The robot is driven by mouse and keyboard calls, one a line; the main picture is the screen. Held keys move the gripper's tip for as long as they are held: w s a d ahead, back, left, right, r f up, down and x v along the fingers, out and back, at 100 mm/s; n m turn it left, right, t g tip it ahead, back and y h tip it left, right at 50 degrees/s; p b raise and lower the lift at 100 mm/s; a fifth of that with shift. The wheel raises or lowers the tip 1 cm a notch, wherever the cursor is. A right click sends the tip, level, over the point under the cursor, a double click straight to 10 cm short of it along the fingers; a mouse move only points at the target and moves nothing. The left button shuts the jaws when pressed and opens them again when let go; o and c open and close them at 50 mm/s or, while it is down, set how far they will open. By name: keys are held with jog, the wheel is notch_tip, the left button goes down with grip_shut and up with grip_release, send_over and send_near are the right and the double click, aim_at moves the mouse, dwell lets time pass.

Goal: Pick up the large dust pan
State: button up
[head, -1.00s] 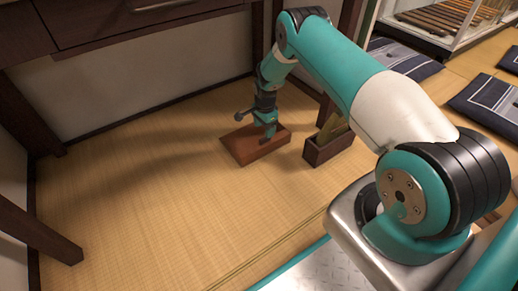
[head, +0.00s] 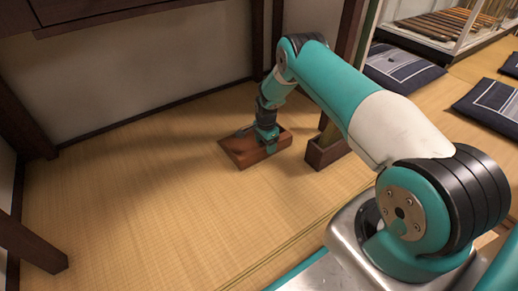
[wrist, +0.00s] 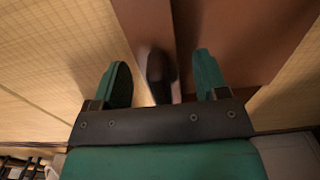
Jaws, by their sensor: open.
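The large dust pan (head: 241,153) is reddish brown and lies on the tatami floor below my arm in the head view. In the wrist view its flat brown surface (wrist: 235,35) fills the top middle and right. A dark, blurred upright part (wrist: 157,75), which looks like its handle, stands between my fingers. My gripper (head: 267,149) is low over the pan in the head view and covers part of it. In the wrist view my gripper (wrist: 161,72) is open, with one green finger on each side of the dark part. I cannot tell whether either finger touches it.
A small dark wooden box (head: 322,154) stands close to the right of the pan. A wall (head: 150,70) and dark posts are behind. Blue cushions (head: 402,66) lie at the back right. The tatami (head: 150,210) to the left is clear.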

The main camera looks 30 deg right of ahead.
grip_shut()
jog(key=shift+r, duration=0.1)
